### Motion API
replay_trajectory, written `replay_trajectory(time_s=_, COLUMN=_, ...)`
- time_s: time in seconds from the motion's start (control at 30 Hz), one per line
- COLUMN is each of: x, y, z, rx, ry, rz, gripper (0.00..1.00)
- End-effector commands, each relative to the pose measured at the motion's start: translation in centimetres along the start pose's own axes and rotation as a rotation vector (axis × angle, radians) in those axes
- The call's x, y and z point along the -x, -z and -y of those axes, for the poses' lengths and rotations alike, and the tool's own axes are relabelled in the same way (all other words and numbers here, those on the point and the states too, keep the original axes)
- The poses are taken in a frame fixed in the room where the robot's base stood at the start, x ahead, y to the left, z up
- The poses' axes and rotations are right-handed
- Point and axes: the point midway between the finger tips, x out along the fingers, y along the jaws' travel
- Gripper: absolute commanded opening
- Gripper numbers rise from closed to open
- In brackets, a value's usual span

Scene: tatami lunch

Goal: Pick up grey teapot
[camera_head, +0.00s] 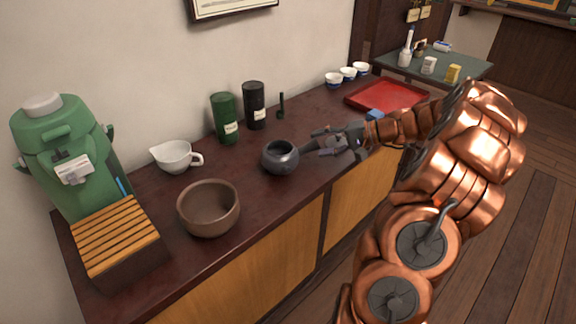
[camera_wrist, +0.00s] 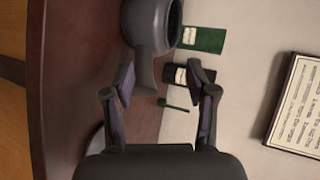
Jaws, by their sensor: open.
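The grey teapot (camera_head: 280,157) stands upright on the dark red-brown counter, with a round open top and a short handle pointing toward my gripper. In the wrist view the teapot (camera_wrist: 150,28) is at the top, and its handle extends down between the fingertips, nearer the left finger. My gripper (camera_head: 318,143) is open, just right of the teapot in the head view. In the wrist view the two fingers of my gripper (camera_wrist: 160,80) are spread apart with nothing clamped. I cannot tell whether a finger touches the handle.
A brown bowl (camera_head: 209,208) and white pouring cup (camera_head: 174,157) stand left of the teapot. A green canister (camera_head: 225,118) and black canister (camera_head: 254,105) stand behind, near the wall. A red tray (camera_head: 388,96) lies right. A green dispenser (camera_head: 62,140) stands far left.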

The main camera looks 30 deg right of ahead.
Motion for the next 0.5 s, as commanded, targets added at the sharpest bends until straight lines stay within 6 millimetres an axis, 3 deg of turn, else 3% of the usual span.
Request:
replay_trajectory(time_s=0.03, x=0.5, y=0.7, z=-1.1, rx=-0.008, ry=0.010, rz=-0.019, gripper=0.57)
replay_trajectory(time_s=0.2, x=1.1, y=1.7, z=-1.8, rx=-0.011, ry=0.027, rz=-0.050, gripper=0.57)
replay_trajectory(time_s=0.5, x=-1.4, y=1.9, z=-1.9, rx=-0.011, ry=0.028, rz=-0.052, gripper=0.57)
